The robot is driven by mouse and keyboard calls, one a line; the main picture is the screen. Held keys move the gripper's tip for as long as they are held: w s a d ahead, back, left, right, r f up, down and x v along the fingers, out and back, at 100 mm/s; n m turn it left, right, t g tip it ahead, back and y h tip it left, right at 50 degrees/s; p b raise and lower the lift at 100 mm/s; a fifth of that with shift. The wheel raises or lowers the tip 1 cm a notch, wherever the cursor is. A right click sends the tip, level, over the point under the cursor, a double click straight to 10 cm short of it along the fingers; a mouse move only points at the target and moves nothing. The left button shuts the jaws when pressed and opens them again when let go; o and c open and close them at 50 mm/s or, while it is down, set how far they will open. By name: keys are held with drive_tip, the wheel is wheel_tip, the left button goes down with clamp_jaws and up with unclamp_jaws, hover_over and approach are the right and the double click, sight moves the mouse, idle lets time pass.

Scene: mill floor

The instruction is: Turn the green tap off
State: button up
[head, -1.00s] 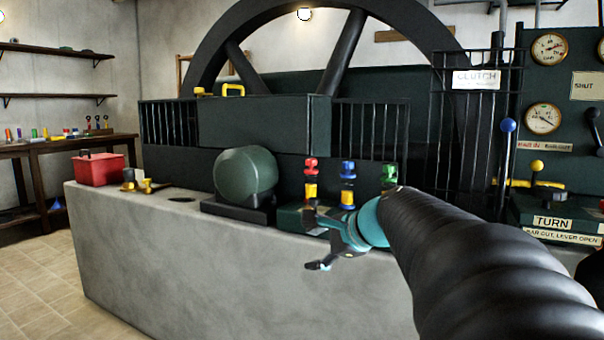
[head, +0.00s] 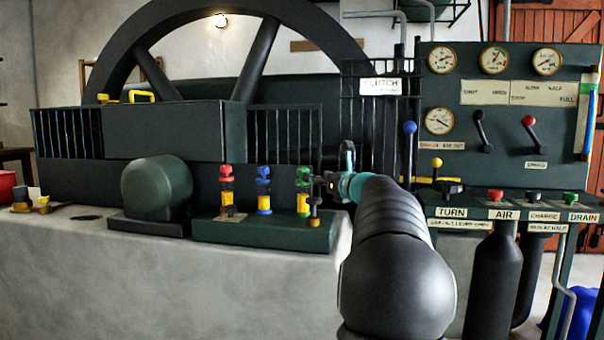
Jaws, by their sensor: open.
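The green tap (head: 303,179) stands upright on a dark green base block (head: 270,234) in the head view. It has a green top, a yellow band and a green lower part. A red tap (head: 226,180) and a blue tap (head: 263,178) stand to its left on the same block. My gripper (head: 324,182) is open, just right of the green tap. I cannot tell whether a finger touches it. My arm hides part of the gripper. A small dark knob (head: 314,208) stands in front of the green tap.
A rounded green housing (head: 157,190) sits left of the taps on the concrete plinth (head: 180,280). A yellow-knobbed lever (head: 436,163) and a blue-knobbed lever (head: 410,128) stand right of my arm. A gauge panel (head: 500,90) and a green DRAIN knob (head: 570,198) are farther right.

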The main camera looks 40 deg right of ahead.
drive_tip(key=w, duration=0.5)
drive_tip(key=w+p, duration=0.1)
drive_tip(key=w, duration=0.2)
drive_tip(key=shift+w+d, duration=0.1)
drive_tip(key=shift+d, duration=0.2)
drive_tip(key=c, duration=1.1)
